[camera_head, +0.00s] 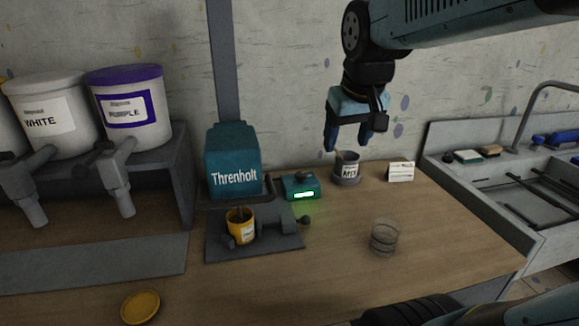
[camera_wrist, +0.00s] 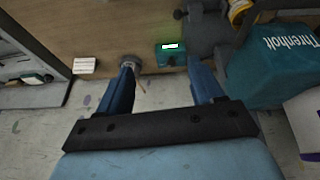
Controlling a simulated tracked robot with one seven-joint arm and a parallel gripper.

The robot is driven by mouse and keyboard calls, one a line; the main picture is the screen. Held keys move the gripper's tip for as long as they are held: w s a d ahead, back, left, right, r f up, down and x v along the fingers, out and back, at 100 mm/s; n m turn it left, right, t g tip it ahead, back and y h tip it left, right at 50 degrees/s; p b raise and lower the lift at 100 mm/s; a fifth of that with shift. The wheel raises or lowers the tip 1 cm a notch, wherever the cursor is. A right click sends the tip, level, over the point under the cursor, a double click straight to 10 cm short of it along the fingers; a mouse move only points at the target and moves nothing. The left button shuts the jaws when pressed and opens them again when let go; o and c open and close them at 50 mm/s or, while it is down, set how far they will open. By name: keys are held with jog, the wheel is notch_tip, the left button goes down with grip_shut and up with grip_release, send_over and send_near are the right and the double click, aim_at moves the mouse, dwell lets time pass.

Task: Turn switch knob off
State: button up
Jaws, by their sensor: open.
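A small teal switch box (camera_head: 300,187) stands on the bench beside the teal Threnholt machine (camera_head: 233,160). It has a dark knob on top and a lit pale display with a green glow on its front. The box also shows in the wrist view (camera_wrist: 172,54), beyond and between my fingers. My gripper (camera_head: 350,143) is open and empty, fingers pointing down. It hangs above the bench near the MIX cup (camera_head: 349,172), up and to the right of the switch box. In the wrist view my gripper (camera_wrist: 160,82) partly covers that cup with one finger.
A yellow cup (camera_head: 241,230) sits at the machine's base. A clear round container (camera_head: 384,237) stands on open bench at right. A white card (camera_head: 401,171) stands near the sink (camera_head: 530,190). Paint buckets (camera_head: 128,105) are on the left shelf, and a yellow lid (camera_head: 140,307) lies in front.

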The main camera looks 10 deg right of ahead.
jog(key=w+a+f+n+g, duration=0.1)
jog(key=w+f+g, duration=0.1)
jog(key=w, duration=1.3)
jog(key=n+g, duration=0.1)
jog(key=g, duration=0.1)
send_over(300, 173)
notch_tip(300, 173, down, 9)
notch_tip(300, 173, down, 13)
jog(key=shift+d, duration=0.1)
jog(key=shift+c, duration=0.5)
jog(key=c, duration=1)
jog(key=shift+o, duration=0.2)
